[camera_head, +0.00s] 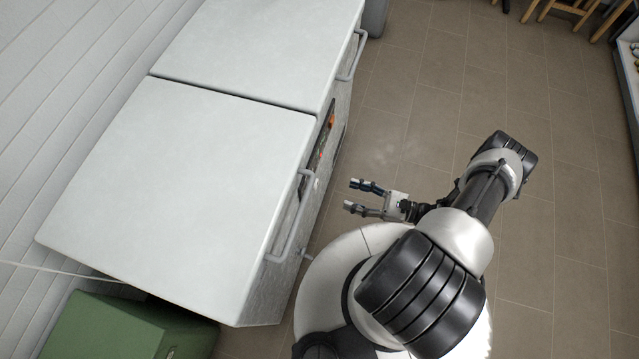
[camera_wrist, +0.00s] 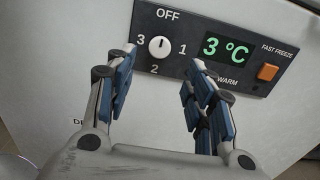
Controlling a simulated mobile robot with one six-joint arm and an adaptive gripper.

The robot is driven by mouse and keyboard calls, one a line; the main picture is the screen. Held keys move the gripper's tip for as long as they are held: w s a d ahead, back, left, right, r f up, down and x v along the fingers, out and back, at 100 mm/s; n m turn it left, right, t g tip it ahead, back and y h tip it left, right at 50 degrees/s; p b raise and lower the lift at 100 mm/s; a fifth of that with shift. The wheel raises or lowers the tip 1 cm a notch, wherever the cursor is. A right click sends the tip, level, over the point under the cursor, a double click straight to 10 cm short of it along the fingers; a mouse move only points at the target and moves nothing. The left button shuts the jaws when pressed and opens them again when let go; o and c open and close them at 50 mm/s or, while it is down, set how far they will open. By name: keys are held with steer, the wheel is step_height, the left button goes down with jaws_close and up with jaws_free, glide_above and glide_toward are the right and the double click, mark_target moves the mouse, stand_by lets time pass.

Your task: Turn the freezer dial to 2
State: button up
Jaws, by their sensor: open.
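The freezer dial (camera_wrist: 158,47) is a small round white knob on a dark panel (camera_wrist: 190,22) in the wrist view. OFF is printed above it, 1 to its right, 2 below and 3 to its left. Its thin dark mark appears to point up toward OFF. My gripper (camera_wrist: 163,58) is open and empty, with its blue-padded fingers on either side of the dial in the picture, apparently short of the panel.
A green display (camera_wrist: 226,49) reads 3 °C, beside an orange FAST FREEZE switch (camera_wrist: 267,72). A grey lid handle (camera_head: 291,220) juts from the freezer's front edge, near my gripper. A green box (camera_head: 130,325) sits at lower left.

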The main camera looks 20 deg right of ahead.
steer(key=b+x, duration=0.1)
steer(key=x, duration=1)
steer(key=shift+a, duration=0.1)
steer(key=shift+c, duration=0.4)
steer(key=c, duration=0.9)
